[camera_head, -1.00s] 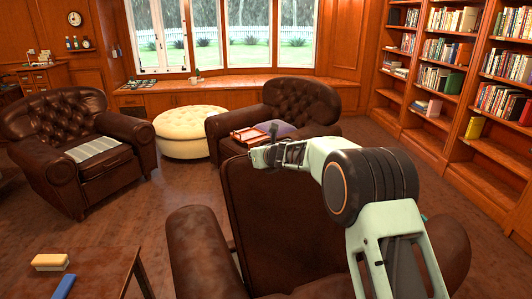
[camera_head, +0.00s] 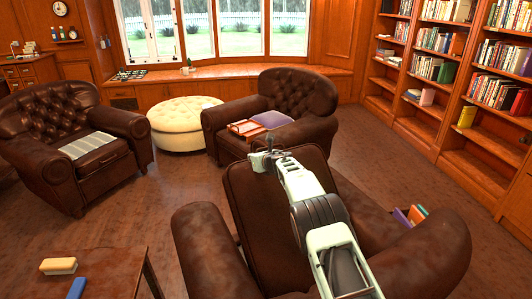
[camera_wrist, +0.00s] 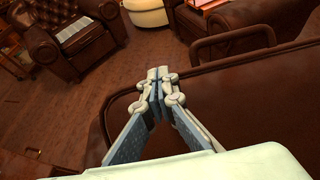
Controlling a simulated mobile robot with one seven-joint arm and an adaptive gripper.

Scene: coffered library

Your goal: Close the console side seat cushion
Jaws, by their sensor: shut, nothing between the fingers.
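The nearest brown leather armchair (camera_head: 208,258) has its seat cushion (camera_head: 250,215) standing raised and tilted up between the arms. The cushion also fills the right part of the wrist view (camera_wrist: 255,105), where a bar-like handle (camera_wrist: 236,40) shows by its far edge. My gripper (camera_head: 266,160) is at the cushion's top edge in the head view. In the wrist view my gripper (camera_wrist: 158,73) has its fingertips together and empty, by the cushion's edge. I cannot tell whether it touches the cushion. My arm hides the cushion's right part in the head view.
Another armchair (camera_head: 290,95) with a red tray (camera_head: 246,127) and purple cushion (camera_head: 272,119) stands beyond. A cream ottoman (camera_head: 180,122) and a third armchair (camera_head: 70,140) are left. A low table (camera_head: 105,270) stands front left. Bookshelves (camera_head: 440,120) line the right. Floor between is open.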

